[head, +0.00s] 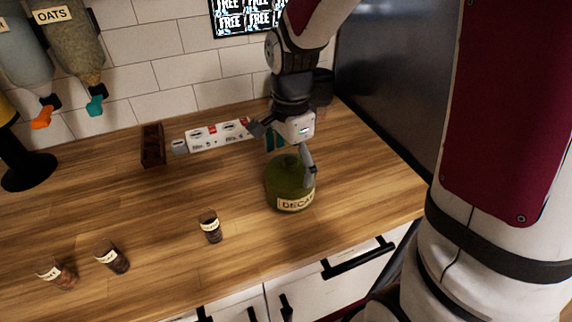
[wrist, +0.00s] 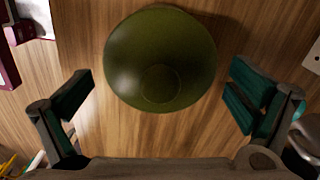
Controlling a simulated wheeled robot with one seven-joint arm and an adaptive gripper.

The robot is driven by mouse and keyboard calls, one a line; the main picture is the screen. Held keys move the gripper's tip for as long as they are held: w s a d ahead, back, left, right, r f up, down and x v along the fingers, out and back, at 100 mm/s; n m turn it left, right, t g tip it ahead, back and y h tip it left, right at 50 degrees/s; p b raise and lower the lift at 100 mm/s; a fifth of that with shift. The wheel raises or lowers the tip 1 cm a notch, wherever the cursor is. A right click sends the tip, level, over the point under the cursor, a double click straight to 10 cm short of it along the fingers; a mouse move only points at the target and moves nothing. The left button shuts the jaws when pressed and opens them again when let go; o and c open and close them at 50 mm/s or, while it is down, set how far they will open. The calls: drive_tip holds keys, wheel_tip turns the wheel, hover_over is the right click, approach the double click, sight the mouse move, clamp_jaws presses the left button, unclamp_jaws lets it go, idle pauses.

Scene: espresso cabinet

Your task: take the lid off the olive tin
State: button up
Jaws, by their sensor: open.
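The olive tin (head: 284,185) stands upright on the wooden counter, with a pale label reading "DECAF" on its front. In the wrist view its round green lid (wrist: 160,50) is seen from above, with a smaller round knob (wrist: 161,86) on it. My gripper (head: 284,150) is just above the tin, pointing down, one finger to each side in the picture. In the wrist view my gripper (wrist: 158,100) is open and empty, its fingers apart from the lid. The gripper and arm hide part of the tin's top in the head view.
A white printed box (head: 216,135) and a dark red box (head: 152,145) stand behind and left of the tin. Small labelled cups (head: 211,228) (head: 113,258) (head: 58,274) are at the front left. A dark fridge-like panel (head: 385,90) bounds the right.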

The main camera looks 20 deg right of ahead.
drive_tip(key=shift+f, duration=0.55)
drive_tip(key=c, duration=0.6)
drive_tip(key=shift+c, duration=0.2)
drive_tip(key=shift+r, duration=0.2)
